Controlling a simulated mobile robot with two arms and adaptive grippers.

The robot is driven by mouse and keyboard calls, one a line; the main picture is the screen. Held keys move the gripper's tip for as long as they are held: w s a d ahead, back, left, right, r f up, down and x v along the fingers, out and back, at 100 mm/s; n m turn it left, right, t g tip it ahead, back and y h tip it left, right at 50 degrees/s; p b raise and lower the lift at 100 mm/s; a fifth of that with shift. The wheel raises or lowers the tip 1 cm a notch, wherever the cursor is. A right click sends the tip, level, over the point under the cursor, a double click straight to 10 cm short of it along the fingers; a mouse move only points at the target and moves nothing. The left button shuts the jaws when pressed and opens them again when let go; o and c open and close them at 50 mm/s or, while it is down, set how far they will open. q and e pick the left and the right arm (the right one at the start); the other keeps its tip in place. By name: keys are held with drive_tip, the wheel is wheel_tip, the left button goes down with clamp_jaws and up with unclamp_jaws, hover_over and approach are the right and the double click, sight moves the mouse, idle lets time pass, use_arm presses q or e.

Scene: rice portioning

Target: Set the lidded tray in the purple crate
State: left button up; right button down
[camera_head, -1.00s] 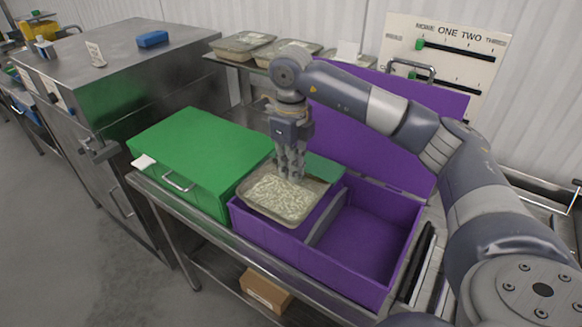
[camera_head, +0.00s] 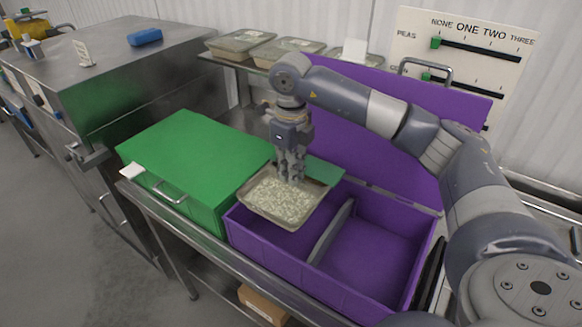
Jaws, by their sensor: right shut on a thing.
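The tray (camera_head: 283,203) is shallow and rectangular, with a pale, grainy filling; I cannot make out its lid clearly. My right gripper (camera_head: 291,178) points down and is shut on the tray's far edge. It holds the tray roughly level over the left compartment of the purple crate (camera_head: 285,268). The crate is open, its purple lid (camera_head: 365,130) raised at the back. A grey divider (camera_head: 331,232) splits it in two. The right compartment looks empty; the tray hides part of the left one. My left gripper is out of view.
A closed green crate (camera_head: 195,150) stands directly left of the purple crate. Several similar trays (camera_head: 292,50) rest on a shelf behind. A board with sliders (camera_head: 480,50) stands at the back right. A steel cabinet (camera_head: 140,65) is at the left.

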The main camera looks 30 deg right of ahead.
wheel_tip(320, 180, down, 3)
drive_tip(key=shift+s+r+b, duration=0.1)
drive_tip(key=shift+b, duration=0.7)
drive_tip(key=shift+a+f, duration=0.1)
drive_tip(key=shift+f, duration=0.25)
wheel_tip(320, 180, down, 4)
drive_tip(key=b, duration=0.3)
drive_tip(key=shift+f, duration=0.15)
drive_tip(key=shift+f+b, duration=1.5)
drive_tip(key=shift+f, duration=0.3)
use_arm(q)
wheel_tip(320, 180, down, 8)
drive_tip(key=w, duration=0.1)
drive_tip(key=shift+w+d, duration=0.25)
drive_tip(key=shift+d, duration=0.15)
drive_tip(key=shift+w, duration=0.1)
use_arm(e)
drive_tip(key=shift+r, duration=0.1)
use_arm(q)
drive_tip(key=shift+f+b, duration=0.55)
use_arm(e)
drive_tip(key=shift+f, duration=0.65)
drive_tip(key=c, duration=1.6)
unclamp_jaws()
